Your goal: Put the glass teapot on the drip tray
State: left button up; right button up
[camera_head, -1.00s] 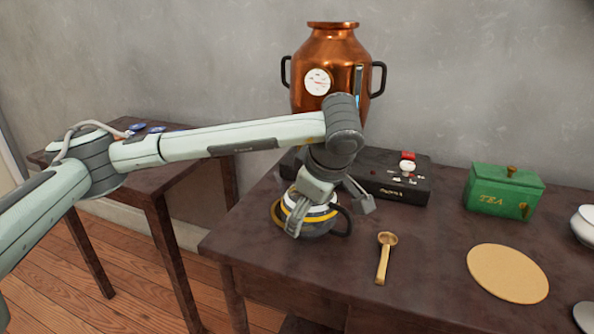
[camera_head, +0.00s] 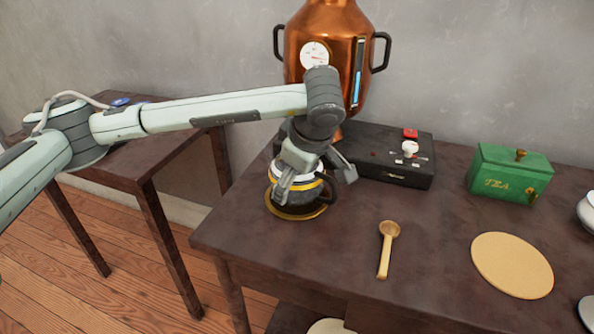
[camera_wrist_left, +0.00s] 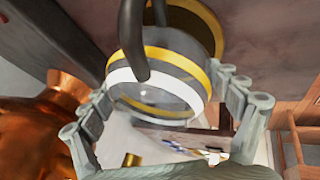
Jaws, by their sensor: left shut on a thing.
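The glass teapot (camera_head: 304,194) has yellow bands, a white band and a black handle. My left gripper (camera_head: 318,184) is shut on it, with a finger on either side of its body. The wrist view shows the teapot (camera_wrist_left: 160,80) between the fingers (camera_wrist_left: 165,105). The drip tray (camera_head: 296,215), dark and round with a gold rim, is on the table directly below the teapot. The tray (camera_wrist_left: 212,22) also shows behind the teapot in the wrist view. The teapot hides much of the tray, and I cannot tell if they touch. My right gripper is not in view.
A copper urn (camera_head: 330,40) and a black box (camera_head: 385,158) with a red button stand behind the teapot. A wooden spoon (camera_head: 387,250), a round tan mat (camera_head: 512,264) and a green tea box (camera_head: 508,174) lie to the right. The table's left edge is close to the tray.

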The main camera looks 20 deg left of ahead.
pick_arm(q)
jog(key=o, duration=1.2)
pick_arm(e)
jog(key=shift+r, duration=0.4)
